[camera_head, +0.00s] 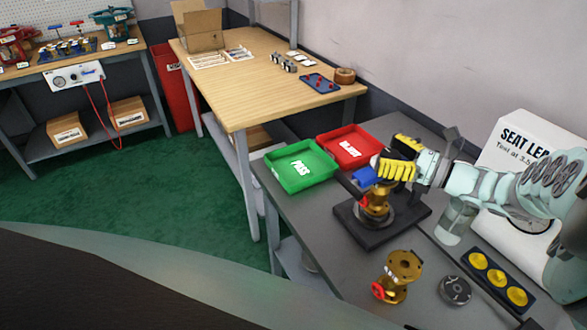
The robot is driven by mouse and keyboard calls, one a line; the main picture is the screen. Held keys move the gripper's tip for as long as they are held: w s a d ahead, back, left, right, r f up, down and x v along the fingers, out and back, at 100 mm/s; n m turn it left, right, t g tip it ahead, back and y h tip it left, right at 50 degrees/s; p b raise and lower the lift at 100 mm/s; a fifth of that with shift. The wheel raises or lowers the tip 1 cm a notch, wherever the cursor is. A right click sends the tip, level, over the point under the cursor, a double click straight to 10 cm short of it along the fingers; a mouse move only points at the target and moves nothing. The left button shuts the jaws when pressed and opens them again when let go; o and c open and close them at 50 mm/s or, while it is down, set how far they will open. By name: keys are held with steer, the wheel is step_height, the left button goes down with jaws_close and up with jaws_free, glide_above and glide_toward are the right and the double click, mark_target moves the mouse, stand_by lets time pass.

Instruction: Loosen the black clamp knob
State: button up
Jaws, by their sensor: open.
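A brass valve (377,205) with a small red part on its side stands on a black square fixture base (349,219) on the grey table. A blue part (363,177) shows at the top of the valve, beside a dark bar reaching left. My gripper (388,168), black and yellow, is directly above and right of the valve top. It is open, and nothing can be made out between its fingers. I cannot make out the black clamp knob clearly; it may be among the dark parts or behind my gripper.
A green PASS tray (276,177) and a red REJECT tray (372,136) lie behind the fixture. Another brass valve (403,266), a dark disc (455,290) and a black holder with yellow pieces (470,262) are in front. A clear jar (455,222) and a SEAT LEAK panel (512,150) stand right.

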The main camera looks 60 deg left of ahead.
steer(key=shift+r+m+t+y+p, duration=0.25)
steer(key=shift+m+t+p, duration=0.4)
steer(key=shift+p, duration=0.55)
steer(key=shift+r+m+t+y+p, duration=0.15)
steer(key=shift+m+t+y+p, duration=0.15)
steer(key=shift+t+p, duration=0.75)
steer(key=m+t+p, duration=0.2)
steer(key=t+p, duration=0.1)
steer(key=shift+f+p, duration=0.3)
steer(key=shift+m, duration=0.25)
